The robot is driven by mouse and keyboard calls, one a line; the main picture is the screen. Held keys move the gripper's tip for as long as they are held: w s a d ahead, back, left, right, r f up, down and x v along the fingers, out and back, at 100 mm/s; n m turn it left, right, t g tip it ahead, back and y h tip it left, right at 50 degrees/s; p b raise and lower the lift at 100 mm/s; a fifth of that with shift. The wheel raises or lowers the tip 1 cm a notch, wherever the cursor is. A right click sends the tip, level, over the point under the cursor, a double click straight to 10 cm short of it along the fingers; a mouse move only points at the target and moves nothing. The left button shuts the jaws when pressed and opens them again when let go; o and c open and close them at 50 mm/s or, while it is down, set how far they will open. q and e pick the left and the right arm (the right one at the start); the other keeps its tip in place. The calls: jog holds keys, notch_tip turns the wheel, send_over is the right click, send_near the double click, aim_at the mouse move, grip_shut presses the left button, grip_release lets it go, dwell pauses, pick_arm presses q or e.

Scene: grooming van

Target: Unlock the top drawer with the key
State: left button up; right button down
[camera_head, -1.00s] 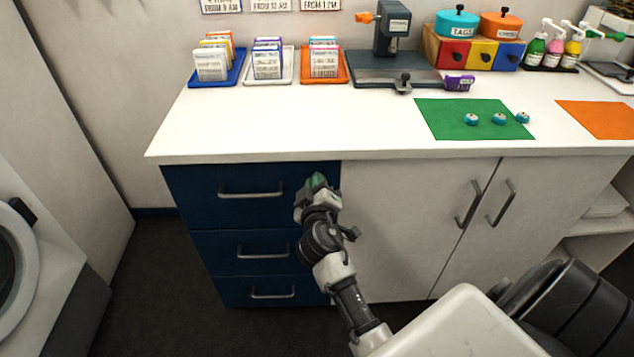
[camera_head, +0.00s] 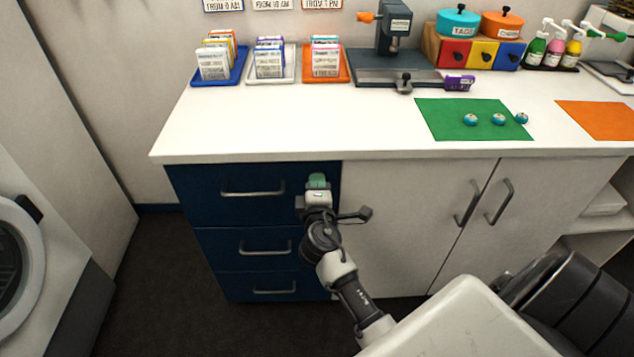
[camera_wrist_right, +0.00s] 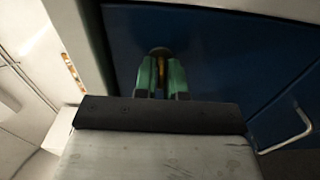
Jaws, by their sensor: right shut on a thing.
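The top drawer (camera_head: 215,197) has a dark blue front with a grey bar handle (camera_head: 252,190). It is closed, and its front also fills much of the right wrist view (camera_wrist_right: 225,60). My right gripper (camera_head: 317,182) is at the right end of that drawer front. In the right wrist view its green fingers (camera_wrist_right: 162,78) are shut on the brass-coloured key (camera_wrist_right: 162,68), which shows only as a narrow piece between them. A round brass lock (camera_wrist_right: 160,51) shows just beyond the fingertips. I cannot tell how deep the key sits in it. My left gripper is out of view.
Two more blue drawers (camera_head: 215,243) are below, with white cupboard doors (camera_head: 405,215) to the right. The white countertop (camera_head: 300,130) overhangs above and carries card trays, a green mat (camera_head: 450,120) and other items. A washing machine stands at the left.

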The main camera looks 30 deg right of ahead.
jog(key=shift+n, duration=0.3)
jog(key=c, duration=1.2)
grip_release()
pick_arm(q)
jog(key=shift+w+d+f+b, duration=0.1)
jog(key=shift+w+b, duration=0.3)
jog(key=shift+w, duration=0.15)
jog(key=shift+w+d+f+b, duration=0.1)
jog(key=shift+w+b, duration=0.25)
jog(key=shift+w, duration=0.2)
pick_arm(e)
jog(key=v, duration=1)
jog(key=shift+s+a, duration=0.2)
jog(key=shift+s, duration=0.15)
